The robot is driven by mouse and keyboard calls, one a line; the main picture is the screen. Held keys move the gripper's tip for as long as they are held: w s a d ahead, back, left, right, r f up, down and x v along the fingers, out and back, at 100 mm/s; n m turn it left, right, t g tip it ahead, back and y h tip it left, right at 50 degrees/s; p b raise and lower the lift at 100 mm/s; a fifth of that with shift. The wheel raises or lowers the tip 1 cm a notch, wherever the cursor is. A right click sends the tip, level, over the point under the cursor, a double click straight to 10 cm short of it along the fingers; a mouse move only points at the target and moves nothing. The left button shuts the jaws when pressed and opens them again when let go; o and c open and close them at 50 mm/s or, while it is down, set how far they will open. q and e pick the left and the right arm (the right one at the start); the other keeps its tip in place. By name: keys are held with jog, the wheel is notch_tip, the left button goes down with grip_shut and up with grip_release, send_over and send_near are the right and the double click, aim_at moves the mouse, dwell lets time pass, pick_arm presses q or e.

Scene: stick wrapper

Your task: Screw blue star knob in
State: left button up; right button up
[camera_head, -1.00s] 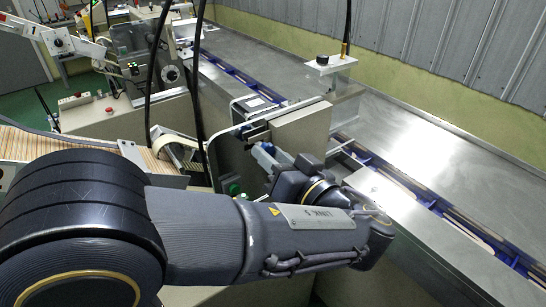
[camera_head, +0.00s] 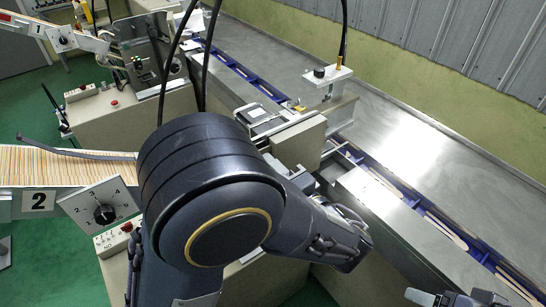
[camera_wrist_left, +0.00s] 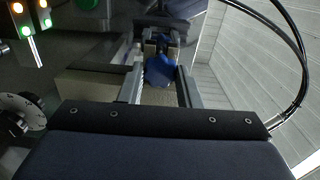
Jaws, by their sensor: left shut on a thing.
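The blue star knob (camera_wrist_left: 160,70) shows in the left wrist view, between the two long fingers of my left gripper (camera_wrist_left: 161,52), which is shut on it. How deep the knob sits in its hole is hidden. In the head view my left arm's bulky dark joint covers the middle, and the knob and fingertips are hidden behind my arm beside the beige machine block (camera_head: 298,142). Part of my right gripper (camera_head: 450,297) shows at the lower right edge of the head view; its fingers are cut off.
A metal conveyor with a blue rail (camera_head: 410,200) runs diagonally behind the block. A bed of wooden sticks (camera_head: 65,165) and a dial plate (camera_head: 103,207) lie at left. Black cables (camera_head: 187,55) hang near my arm.

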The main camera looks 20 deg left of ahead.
pick_arm(q)
jog(key=m+p, duration=0.4)
jog(key=m, duration=0.6)
jog(key=shift+r, duration=0.15)
jog(key=o, duration=0.6)
jog(key=shift+o, duration=1)
jog(key=shift+s, duration=0.1)
jog(key=n+b, duration=2.7)
jog(key=b, duration=1)
